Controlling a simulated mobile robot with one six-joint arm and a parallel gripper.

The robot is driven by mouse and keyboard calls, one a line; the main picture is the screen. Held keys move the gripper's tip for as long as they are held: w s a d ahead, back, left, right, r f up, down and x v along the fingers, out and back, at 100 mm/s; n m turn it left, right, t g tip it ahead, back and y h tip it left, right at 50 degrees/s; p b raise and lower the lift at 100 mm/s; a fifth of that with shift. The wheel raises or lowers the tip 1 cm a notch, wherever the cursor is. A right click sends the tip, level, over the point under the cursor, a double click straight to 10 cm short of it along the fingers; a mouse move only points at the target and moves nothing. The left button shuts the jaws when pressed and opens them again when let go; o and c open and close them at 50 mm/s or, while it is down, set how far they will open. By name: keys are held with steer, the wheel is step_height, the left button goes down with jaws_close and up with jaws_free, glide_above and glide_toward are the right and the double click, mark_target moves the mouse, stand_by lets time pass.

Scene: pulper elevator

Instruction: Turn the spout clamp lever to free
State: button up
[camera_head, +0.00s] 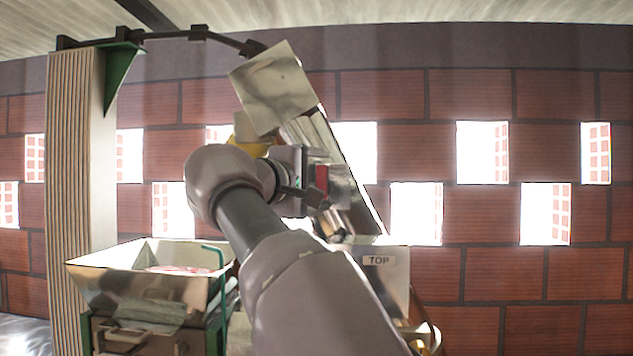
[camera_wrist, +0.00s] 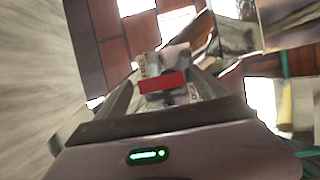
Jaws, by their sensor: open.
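A small red block (camera_head: 321,178), which looks like the handle of the spout clamp lever, shows beside the sloping metal elevator leg in the head view. In the wrist view the red piece (camera_wrist: 162,82) lies crosswise between my gripper's fingers, with a pale labelled part just behind it. My gripper (camera_wrist: 166,92) is open around or just short of it; I cannot tell whether it touches. In the head view my gripper (camera_head: 316,192) is at the leg, partly hidden by my wrist. A metal spout head (camera_head: 273,88) tops the leg.
A metal hopper (camera_head: 130,275) with reddish contents stands at the lower left by a ribbed post (camera_head: 75,190). A dark curved pipe (camera_head: 200,34) runs overhead. A brick wall with bright openings stands behind.

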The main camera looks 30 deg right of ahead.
steer(key=b+v, duration=0.2)
steer(key=v, duration=1.5)
steer(key=shift+a, duration=0.2)
